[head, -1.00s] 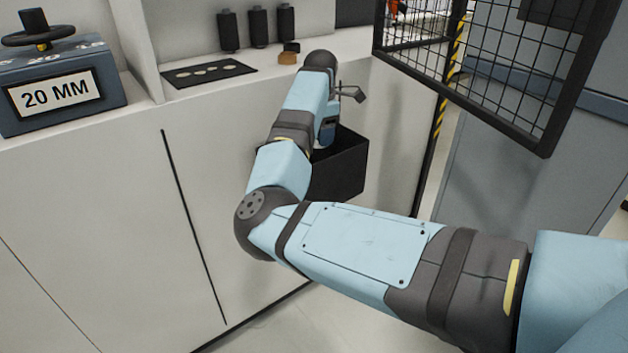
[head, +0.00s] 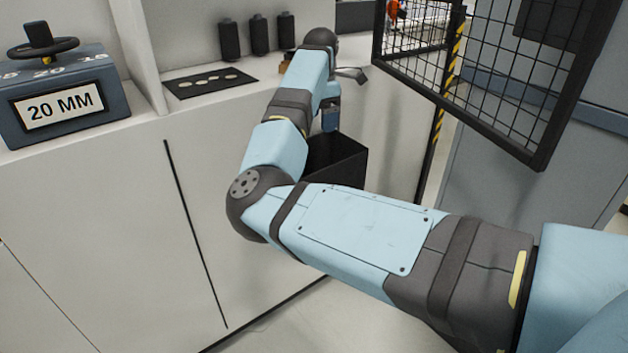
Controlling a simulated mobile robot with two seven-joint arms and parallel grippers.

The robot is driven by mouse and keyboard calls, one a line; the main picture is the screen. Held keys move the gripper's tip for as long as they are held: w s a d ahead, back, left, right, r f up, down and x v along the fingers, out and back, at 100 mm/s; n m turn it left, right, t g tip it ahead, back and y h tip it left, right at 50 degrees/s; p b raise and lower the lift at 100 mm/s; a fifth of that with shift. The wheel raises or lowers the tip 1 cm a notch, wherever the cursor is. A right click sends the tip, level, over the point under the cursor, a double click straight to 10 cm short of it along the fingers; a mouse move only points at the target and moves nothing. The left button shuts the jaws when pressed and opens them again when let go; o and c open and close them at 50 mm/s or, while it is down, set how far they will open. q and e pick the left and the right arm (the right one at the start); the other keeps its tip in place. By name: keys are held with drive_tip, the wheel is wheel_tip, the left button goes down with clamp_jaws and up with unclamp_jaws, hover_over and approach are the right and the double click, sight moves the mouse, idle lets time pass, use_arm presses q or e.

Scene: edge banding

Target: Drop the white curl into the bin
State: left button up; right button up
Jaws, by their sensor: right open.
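The black bin (head: 345,163) hangs at the front of the white cabinet, partly hidden behind my right arm. My right gripper (head: 331,119) points down just above the bin's back rim, small and partly covered by my own forearm. It is open, and I see nothing between its fingers. I cannot make out the white curl in this view; the inside of the bin is dark and mostly hidden. My left gripper is not in view.
A blue block labelled 20 MM (head: 62,98) with a handwheel stands on the counter at left. A black plate with pale discs (head: 210,82) and several dark cylinders (head: 230,40) are at the back. A black mesh guard (head: 500,70) stands at right.

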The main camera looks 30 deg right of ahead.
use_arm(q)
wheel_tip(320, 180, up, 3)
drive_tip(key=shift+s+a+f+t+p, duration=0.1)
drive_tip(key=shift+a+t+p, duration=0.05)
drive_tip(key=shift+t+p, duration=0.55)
use_arm(e)
wheel_tip(320, 180, up, 7)
